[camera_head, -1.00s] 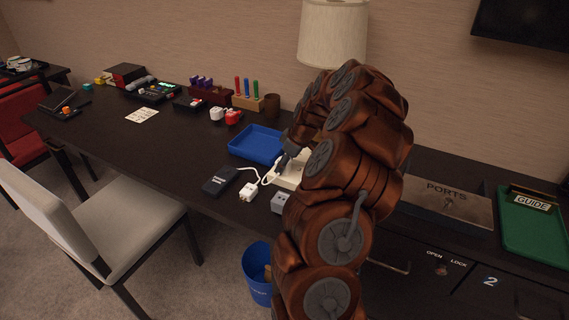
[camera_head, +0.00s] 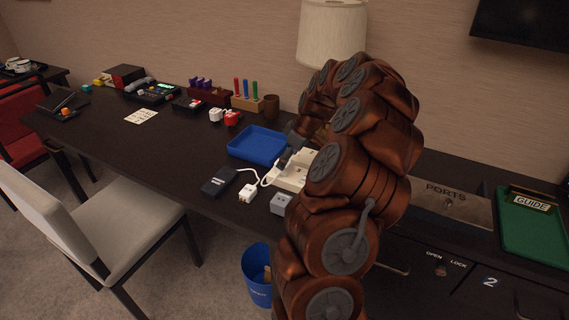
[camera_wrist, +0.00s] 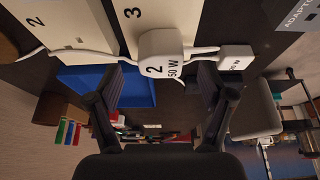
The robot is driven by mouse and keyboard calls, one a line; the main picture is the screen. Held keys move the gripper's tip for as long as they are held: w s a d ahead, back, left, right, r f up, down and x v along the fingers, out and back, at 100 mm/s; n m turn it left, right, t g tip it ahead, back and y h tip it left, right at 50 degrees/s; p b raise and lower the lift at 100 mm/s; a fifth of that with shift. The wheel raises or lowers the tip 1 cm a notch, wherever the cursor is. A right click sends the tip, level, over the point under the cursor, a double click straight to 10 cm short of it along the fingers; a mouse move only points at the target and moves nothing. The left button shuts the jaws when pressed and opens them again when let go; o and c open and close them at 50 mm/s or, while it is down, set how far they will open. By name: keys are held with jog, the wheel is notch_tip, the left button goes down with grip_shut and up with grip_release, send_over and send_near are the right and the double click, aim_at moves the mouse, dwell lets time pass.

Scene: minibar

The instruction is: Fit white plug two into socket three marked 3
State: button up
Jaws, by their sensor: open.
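White plug two (camera_wrist: 160,52), marked 2 and 50 W, is at the power strip beside the printed 3 in the wrist view. It looks set against socket three; its prongs and the socket holes are hidden, so I cannot tell how deep it sits. The cream power strip (camera_wrist: 150,14) with marks 2 and 3 fills the top; it also shows in the head view (camera_head: 287,184), partly behind my arm. My gripper (camera_wrist: 163,92) is open, its two dark fingers apart and pointing toward the plug, with nothing clearly held between them.
A blue tray (camera_head: 258,144) lies behind the strip. A black box (camera_head: 220,182), a white plug (camera_head: 248,193) with a cord and a grey adapter (camera_head: 281,204) lie near the front edge. Red and white plugs (camera_head: 224,116) stand farther left. A lamp (camera_head: 332,35) stands behind my arm.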

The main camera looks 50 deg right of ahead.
jog(key=v, duration=0.8)
dwell(0.4)
